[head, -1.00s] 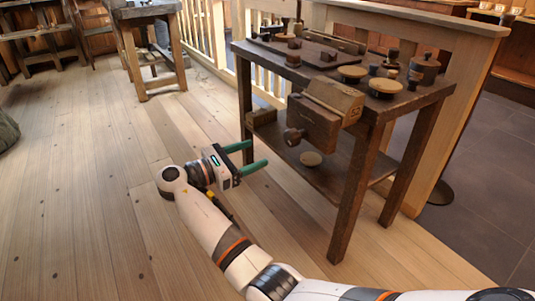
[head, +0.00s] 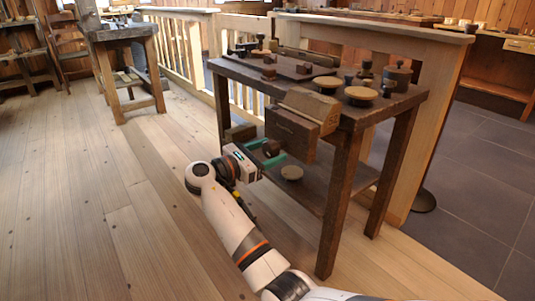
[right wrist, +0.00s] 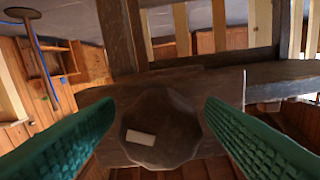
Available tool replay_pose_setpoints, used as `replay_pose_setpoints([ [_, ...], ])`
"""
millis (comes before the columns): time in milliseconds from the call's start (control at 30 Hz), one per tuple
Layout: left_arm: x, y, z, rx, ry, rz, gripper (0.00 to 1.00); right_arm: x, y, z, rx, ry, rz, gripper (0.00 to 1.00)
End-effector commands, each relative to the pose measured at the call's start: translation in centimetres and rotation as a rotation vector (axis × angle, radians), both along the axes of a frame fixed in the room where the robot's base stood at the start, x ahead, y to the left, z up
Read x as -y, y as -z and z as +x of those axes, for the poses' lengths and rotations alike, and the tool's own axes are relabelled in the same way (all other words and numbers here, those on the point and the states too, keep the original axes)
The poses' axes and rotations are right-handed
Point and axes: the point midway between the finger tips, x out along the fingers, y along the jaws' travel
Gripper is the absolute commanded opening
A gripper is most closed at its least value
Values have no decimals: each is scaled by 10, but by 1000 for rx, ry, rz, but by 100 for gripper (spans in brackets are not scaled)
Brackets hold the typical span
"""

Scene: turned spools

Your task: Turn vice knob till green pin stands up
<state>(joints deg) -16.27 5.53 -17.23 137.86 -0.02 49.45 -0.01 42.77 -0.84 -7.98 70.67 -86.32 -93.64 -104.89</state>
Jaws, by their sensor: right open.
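The wooden vice (head: 290,131) is fixed to the front edge of the dark workbench (head: 339,200). Its knob (right wrist: 161,126) is a dark, many-sided block with a pale rectangular mark on its face in the right wrist view. My right gripper (head: 268,152) is open, with its green fingers pointing at the vice. In the right wrist view one finger is on each side of the knob, with visible gaps between. I cannot make out a green pin in either view. My left gripper is not in view.
Round wooden lids (head: 361,95), a lidded pot (head: 396,77) and a board (head: 284,67) with small pieces stand on the bench top. The plank floor (head: 110,220) to the left is clear.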

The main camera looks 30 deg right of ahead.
Motion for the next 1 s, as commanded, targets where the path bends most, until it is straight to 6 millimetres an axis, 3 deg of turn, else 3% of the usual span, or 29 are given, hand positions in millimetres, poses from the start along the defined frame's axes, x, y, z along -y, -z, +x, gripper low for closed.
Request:
replay_pose_setpoints([
  [133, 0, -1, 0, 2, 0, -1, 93, 0, 0, 0, 0, 0, 0, 64],
  [400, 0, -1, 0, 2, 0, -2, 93, 0, 0, 0, 0, 0, 0, 20],
  [767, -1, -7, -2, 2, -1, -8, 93, 0, -2, 0, 57, 0, 5, 19],
  [900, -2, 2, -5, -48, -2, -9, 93, 0, -3, 0, 138, 1, 10, 19],
  [1000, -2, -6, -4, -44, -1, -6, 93, 0, -4, 1, 215, 1, 16, 19],
])
